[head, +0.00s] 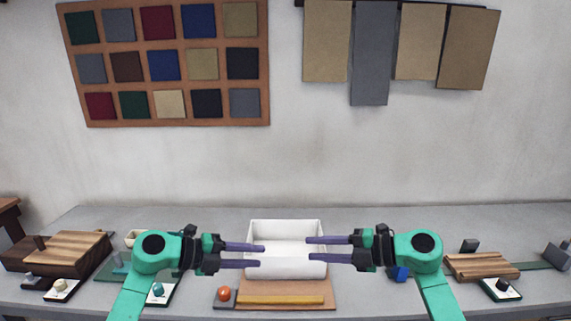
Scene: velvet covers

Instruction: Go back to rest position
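My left gripper (262,256) comes in from the left with its two purple fingers spread apart and nothing between them. My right gripper (308,248) comes in from the right, its purple fingers also apart and empty. The fingertips of both show in front of a white open box (285,226) at the middle of the table. Both grippers point inward toward each other, with a small gap between their tips. Whether any finger touches the box cannot be told.
A grey table (380,215) runs along the wall. A brown board with a yellow strip (280,300) and an orange ball (224,293) lies in front of the box. A wooden block (68,247) is at left, a grooved wooden piece (482,265) at right. Swatches hang above.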

